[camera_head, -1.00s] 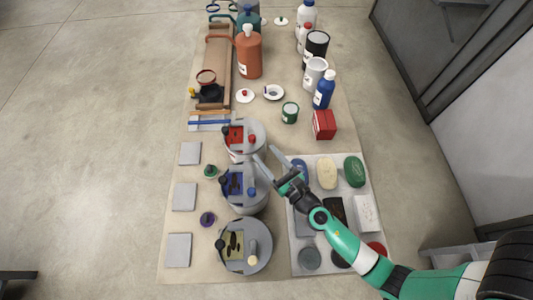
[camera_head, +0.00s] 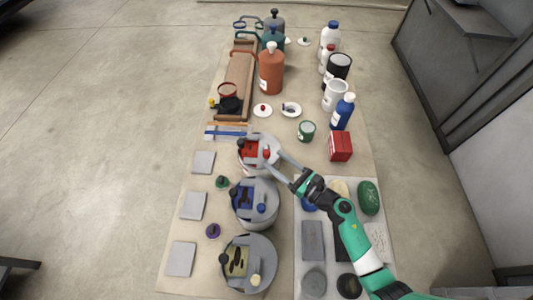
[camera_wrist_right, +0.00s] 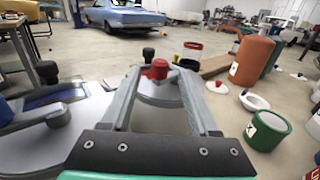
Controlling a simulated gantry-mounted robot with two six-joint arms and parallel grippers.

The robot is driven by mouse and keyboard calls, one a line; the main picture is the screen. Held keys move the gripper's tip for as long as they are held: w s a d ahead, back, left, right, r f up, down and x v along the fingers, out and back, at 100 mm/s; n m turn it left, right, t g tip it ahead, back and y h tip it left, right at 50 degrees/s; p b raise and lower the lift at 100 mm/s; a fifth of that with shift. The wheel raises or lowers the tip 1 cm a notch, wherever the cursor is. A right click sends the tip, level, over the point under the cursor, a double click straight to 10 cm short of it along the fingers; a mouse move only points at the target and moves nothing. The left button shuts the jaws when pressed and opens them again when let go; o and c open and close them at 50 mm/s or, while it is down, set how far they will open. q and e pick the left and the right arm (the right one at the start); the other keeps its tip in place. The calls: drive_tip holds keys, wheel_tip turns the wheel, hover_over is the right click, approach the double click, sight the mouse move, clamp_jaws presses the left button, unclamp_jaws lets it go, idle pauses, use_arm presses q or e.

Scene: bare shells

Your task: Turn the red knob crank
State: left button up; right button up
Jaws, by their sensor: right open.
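The red knob (camera_head: 266,154) stands on the right side of the top of the farthest of three grey round crank units (camera_head: 258,167), which has a red recess (camera_head: 249,148) in its top. My right gripper (camera_head: 275,160) reaches in from the lower right, its fingertips close to the red knob. In the right wrist view the red knob (camera_wrist_right: 156,69) appears between the tips of the two spread fingers, with a visible gap on the right. The gripper is open and not closed on it. My left gripper is not in view.
The blue-knob unit (camera_head: 254,214) and the yellow-recess unit (camera_head: 247,276) stand nearer, in line. A red box (camera_head: 340,146), green can (camera_head: 306,131) and blue bottle (camera_head: 343,112) are to the right.

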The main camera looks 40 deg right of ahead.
sight(269, 156)
drive_tip(key=w, duration=0.5)
drive_tip(key=shift+a+b, duration=0.2)
drive_tip(key=shift+b, duration=0.15)
clamp_jaws()
